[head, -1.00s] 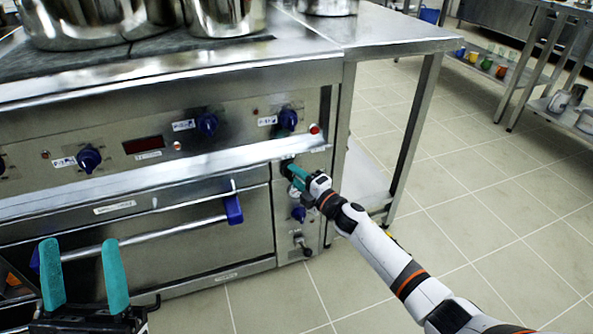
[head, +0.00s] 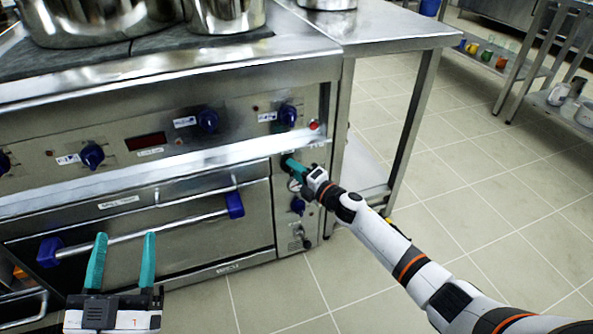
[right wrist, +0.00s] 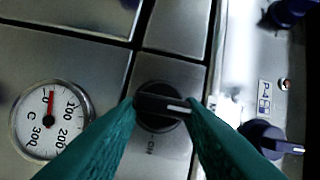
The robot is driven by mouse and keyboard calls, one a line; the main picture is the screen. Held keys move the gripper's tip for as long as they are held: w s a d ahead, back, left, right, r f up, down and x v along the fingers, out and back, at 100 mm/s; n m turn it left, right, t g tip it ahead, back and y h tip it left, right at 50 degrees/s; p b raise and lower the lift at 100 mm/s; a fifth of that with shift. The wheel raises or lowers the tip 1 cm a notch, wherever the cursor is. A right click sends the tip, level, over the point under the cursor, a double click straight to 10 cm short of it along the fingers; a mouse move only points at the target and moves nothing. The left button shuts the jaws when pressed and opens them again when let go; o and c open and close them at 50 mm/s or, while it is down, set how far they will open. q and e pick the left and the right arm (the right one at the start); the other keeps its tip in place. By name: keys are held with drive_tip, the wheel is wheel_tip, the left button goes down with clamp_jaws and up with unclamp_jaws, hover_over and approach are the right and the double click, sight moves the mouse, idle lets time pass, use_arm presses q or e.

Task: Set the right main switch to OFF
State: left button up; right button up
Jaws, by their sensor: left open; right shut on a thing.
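The right main switch (right wrist: 158,121) is a round black rotary knob with a raised bar handle. In the right wrist view the bar lies nearly level, its white mark pointing right. A small ON label (right wrist: 151,147) shows below the knob. My right gripper (right wrist: 163,104) is shut on the bar, one teal finger at each end. In the head view, my right gripper (head: 291,162) is at the stove's right-hand panel and mostly covers the switch. No OFF label is readable. My left gripper (head: 121,262) is open and empty, in front of the oven.
A temperature gauge (right wrist: 50,120) sits beside the switch. Blue knobs (head: 208,120) line the panel above the projecting rail, and another blue knob (head: 297,205) is below my right gripper. The oven door handle (head: 150,230) projects forward. Steel pots (head: 228,12) stand on top. Floor at right is clear.

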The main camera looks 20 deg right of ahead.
drive_tip(key=o, duration=1)
drive_tip(key=shift+c, duration=0.2)
use_arm(q)
wheel_tip(320, 180, down, 11)
drive_tip(key=a+g+y+p, duration=0.1)
drive_tip(key=g+y+p, duration=0.1)
drive_tip(key=g, duration=0.5)
drive_tip(key=shift+s+a+r+g+y+p, duration=0.2)
drive_tip(key=shift+s+a+g+y+p, duration=0.1)
drive_tip(key=shift+a+y+p, duration=0.15)
use_arm(e)
drive_tip(key=v, duration=1.2)
use_arm(q)
drive_tip(key=shift+w, duration=0.1)
use_arm(e)
drive_tip(key=shift+a+f, duration=0.1)
drive_tip(key=shift+a, duration=0.05)
